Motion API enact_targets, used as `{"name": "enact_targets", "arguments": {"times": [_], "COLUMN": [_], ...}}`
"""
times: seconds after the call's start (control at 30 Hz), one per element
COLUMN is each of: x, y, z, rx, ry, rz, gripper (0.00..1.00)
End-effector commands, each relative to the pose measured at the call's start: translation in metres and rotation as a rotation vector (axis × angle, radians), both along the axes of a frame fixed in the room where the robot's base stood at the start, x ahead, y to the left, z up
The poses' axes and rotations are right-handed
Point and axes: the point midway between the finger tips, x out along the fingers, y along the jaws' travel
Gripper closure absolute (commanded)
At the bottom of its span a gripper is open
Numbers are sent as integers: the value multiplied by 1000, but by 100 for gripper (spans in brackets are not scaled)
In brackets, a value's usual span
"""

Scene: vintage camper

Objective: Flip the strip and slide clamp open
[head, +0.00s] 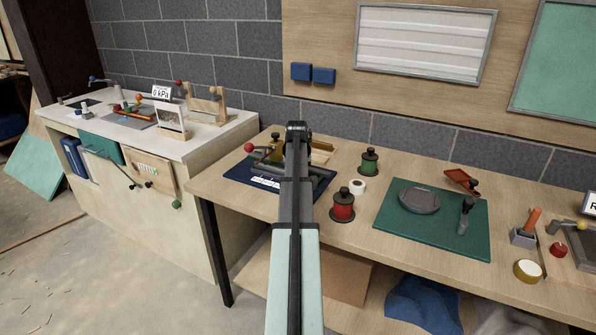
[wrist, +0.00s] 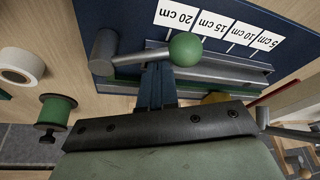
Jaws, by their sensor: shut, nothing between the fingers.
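The slide-clamp fixture stands on a dark blue board (head: 236,176) at the left of the workbench. In the wrist view it has grey metal bars (wrist: 225,73) and a lever with a green ball (wrist: 185,49), beside length labels on the blue board (wrist: 118,14). A narrow green strip (wrist: 125,91) shows along the bars. My gripper (wrist: 157,68) is shut and empty, its tips close to the lever and the bars. I cannot tell whether they touch. In the head view my arm hides the gripper and the middle of the fixture; a red ball handle (head: 249,147) shows at its left.
A green spool (head: 369,162), a white tape roll (head: 357,187) and a red spool (head: 342,207) stand close to the fixture's right. A green mat (head: 400,240) with a grey disc lies further right. A white-topped counter (head: 215,138) stands at the left.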

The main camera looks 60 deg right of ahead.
Motion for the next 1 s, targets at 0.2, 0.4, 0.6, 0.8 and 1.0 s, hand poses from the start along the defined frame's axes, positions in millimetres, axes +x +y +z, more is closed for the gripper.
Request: {"name": "enact_targets", "arguments": {"times": [0.2, 0.4, 0.6, 0.8, 1.0], "x": [-3, -8, -15, -23, -32], "y": [8, 18, 27, 34, 40], "z": [-1, -1, -1, -1, 0], "rx": [3, 3, 3, 3, 3], "ry": [1, 1, 1, 1, 1], "rz": [97, 269, 460, 649, 832], "gripper": [100, 100, 100, 100, 100]}}
